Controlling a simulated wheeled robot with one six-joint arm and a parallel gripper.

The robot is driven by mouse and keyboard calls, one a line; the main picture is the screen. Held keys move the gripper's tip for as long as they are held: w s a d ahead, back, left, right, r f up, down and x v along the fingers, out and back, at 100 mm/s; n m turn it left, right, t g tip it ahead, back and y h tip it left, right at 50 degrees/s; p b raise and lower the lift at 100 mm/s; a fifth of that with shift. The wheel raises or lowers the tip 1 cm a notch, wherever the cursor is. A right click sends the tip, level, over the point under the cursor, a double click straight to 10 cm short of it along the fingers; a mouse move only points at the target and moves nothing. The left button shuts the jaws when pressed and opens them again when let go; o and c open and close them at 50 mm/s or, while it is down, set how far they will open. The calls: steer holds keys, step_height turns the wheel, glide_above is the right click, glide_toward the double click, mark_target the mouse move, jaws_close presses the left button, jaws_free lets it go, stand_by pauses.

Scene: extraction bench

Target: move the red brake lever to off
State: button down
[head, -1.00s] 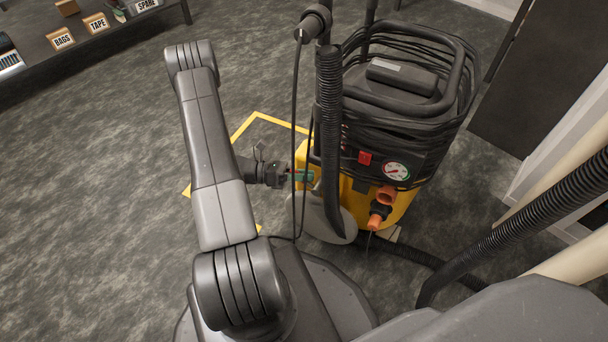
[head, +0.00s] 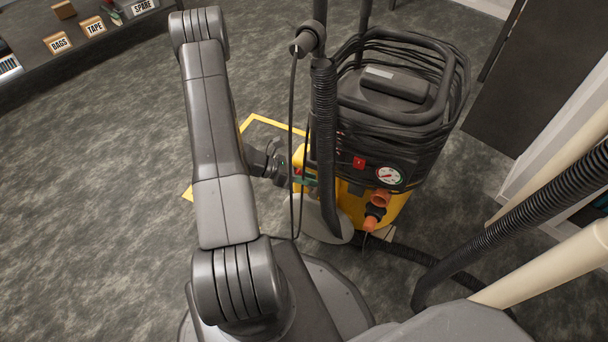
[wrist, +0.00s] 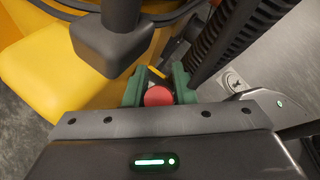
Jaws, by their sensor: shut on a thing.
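The red brake lever shows its round red end (wrist: 158,96) in the wrist view, between the two green fingertips of my gripper (wrist: 160,88). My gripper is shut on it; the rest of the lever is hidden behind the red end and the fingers. In the head view my gripper (head: 288,174) reaches in from the left to the low side of the yellow and black extractor (head: 385,207). The lever itself cannot be made out there. The lever's markings are not visible, so its on or off position cannot be told.
A black ribbed hose (head: 325,130) and a hanging cable (head: 291,140) stand close beside my gripper. A red switch (head: 359,162) and a gauge (head: 388,176) are on the extractor's front. Open floor (head: 100,200) lies to the left.

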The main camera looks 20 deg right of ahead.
steer(key=shift+s+d+r+m+t+y+b, duration=0.1)
steer(key=shift+s+d+m+t+y+b, duration=0.15)
steer(key=shift+t+y+b, duration=0.3)
steer(key=shift+s+d+r+m+t+y+b, duration=0.15)
steer(key=shift+s+d+t+y+b, duration=0.15)
steer(key=shift+t+y+b, duration=0.2)
steer(key=shift+s+d+t+y+b, duration=0.2)
steer(key=shift+s+t+y+b, duration=0.3)
steer(key=shift+b, duration=0.35)
steer(key=c, duration=1.5)
jaws_free()
steer(key=shift+w+r, duration=0.1)
steer(key=p+v, duration=0.6)
steer(key=v, duration=0.7)
steer(key=shift+r, duration=0.35)
steer(key=shift+f, duration=0.1)
